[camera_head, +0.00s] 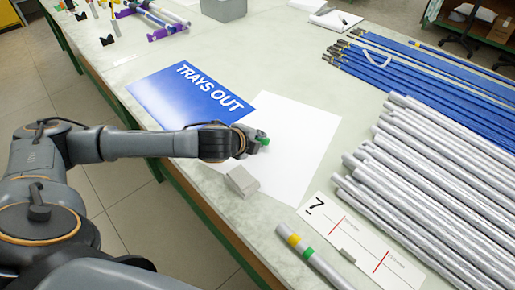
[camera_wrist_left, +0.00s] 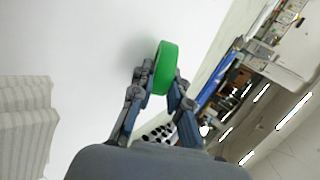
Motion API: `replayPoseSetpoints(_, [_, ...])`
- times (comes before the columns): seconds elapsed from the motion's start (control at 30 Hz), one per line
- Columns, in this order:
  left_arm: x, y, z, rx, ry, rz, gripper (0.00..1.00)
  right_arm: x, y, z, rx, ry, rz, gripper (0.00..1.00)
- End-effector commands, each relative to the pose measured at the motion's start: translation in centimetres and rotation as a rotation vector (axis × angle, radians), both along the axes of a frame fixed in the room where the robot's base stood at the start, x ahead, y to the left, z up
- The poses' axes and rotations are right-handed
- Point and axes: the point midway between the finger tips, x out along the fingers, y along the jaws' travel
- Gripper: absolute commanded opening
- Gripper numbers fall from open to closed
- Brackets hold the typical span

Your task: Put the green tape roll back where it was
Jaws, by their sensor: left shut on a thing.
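The green tape roll (camera_wrist_left: 166,68) is between the fingertips of my left gripper (camera_wrist_left: 163,88) in the left wrist view, and the fingers are shut on it. In the head view only a small green piece of the roll (camera_head: 264,141) shows past my left gripper (camera_head: 250,142). The gripper is over the white sheet (camera_head: 305,135), close to the blue "TRAYS OUT" sign (camera_head: 165,95). I cannot tell whether the roll touches the sheet. My right gripper is not in view.
A grey block (camera_head: 242,181) lies just in front of the gripper. Silver rods (camera_head: 430,165) and blue rods (camera_head: 430,85) are piled at the right. A card marked 7 (camera_head: 345,235) and a rod with yellow and green bands (camera_head: 318,262) lie at the near edge. A grey bin (camera_head: 224,9) stands behind.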

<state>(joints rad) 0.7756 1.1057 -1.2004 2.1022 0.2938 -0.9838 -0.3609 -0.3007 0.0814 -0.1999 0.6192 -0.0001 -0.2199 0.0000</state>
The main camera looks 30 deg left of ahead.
Motion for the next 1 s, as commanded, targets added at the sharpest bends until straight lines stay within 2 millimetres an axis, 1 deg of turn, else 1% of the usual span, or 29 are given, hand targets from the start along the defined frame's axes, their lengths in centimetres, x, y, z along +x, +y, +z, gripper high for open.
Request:
replayPoseSetpoints(0.07, [0.0, 0.0, 0.0, 0.000, 0.000, 0.000, 0.00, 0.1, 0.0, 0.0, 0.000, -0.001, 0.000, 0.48])
replayPoseSetpoints(0.1, [0.0, 0.0, 0.0, 0.000, 0.000, 0.000, 0.18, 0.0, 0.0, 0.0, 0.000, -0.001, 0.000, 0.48])
replayPoseSetpoints(0.17, [0.0, 0.0, 0.0, 0.000, 0.000, 0.000, 0.30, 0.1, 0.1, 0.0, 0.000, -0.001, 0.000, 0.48])
replayPoseSetpoints(0.43, [0.0, 0.0, 0.0, 0.000, 0.000, 0.000, 0.31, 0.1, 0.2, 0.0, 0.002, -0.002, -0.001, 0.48])
replayPoseSetpoints(0.53, [-0.3, 0.0, 0.5, 0.000, 0.001, 0.000, 0.31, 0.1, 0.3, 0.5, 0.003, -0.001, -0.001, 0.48])
replayPoseSetpoints(0.7, [-1.8, 0.1, 1.9, 0.000, 0.002, 0.000, 0.31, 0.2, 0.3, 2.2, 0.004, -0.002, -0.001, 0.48])
replayPoseSetpoints(1.0, [-4.6, 0.3, 4.2, 0.001, 0.002, -0.001, 0.31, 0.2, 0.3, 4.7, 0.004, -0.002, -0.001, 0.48])
